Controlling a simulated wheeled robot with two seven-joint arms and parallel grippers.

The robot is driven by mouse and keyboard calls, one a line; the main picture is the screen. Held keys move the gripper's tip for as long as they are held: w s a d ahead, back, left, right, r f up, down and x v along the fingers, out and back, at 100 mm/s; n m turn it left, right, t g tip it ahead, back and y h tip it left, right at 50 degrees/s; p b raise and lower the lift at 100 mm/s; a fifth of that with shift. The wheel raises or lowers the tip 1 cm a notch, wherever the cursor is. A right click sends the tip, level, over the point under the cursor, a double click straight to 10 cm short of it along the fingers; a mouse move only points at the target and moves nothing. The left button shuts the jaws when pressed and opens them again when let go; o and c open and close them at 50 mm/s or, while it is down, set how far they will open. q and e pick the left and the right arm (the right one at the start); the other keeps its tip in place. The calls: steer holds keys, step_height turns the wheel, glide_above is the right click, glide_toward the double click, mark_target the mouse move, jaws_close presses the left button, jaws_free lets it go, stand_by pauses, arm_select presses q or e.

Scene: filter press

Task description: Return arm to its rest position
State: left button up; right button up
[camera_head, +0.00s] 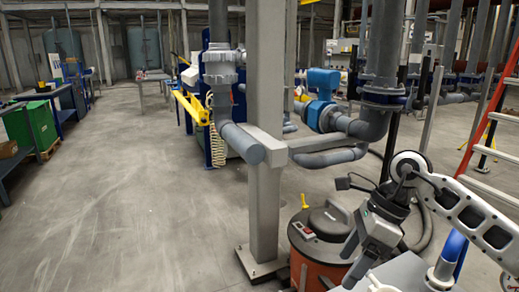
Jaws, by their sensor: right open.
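My right arm (480,215) comes in from the right, bent at a white and dark joint. My right gripper (352,279) hangs down and to the left from it, near the bottom edge. It is open, and I see nothing held in it. The fingertips are small and partly hard to make out. The gripper overlaps the right side of an orange drum-like vacuum (309,270) with a dark lid; I cannot tell whether they touch. My left gripper is not in view.
A grey post (265,200) stands left of the vacuum, with grey pipes (240,143) beside it. A blue valve actuator (322,82) sits on piping behind. A red ladder (487,95) stands at the right. The floor (120,210) at left is clear.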

steer(key=s+a+r+m+t+y, duration=0.1)
steer(key=s+a+m+y, duration=0.2)
steer(key=a+m+y, duration=0.35)
steer(key=s+a+r+m+t+y, duration=0.1)
steer(key=s+a+m+t+y, duration=0.2)
steer(key=a+y, duration=0.65)
steer(key=d+f+m+t+h, duration=0.4)
steer(key=f+m+t+h, duration=0.25)
steer(key=m, duration=0.85)
steer(key=d+f+m+t+h, duration=0.45)
steer(key=m+t+h, duration=0.25)
steer(key=m, duration=0.8)
steer(key=s+d+f+m+g+h, duration=0.1)
steer(key=s+f+m+g+h, duration=0.1)
steer(key=f, duration=0.5)
steer(key=s+d+f+m+g+h, duration=0.2)
steer(key=s+f+m+g, duration=0.2)
steer(key=s, duration=0.5)
step_height(320, 180, down, 4)
steer(key=shift+d+r+m, duration=0.25)
steer(key=shift+d+m, duration=0.05)
steer(key=shift+m, duration=0.85)
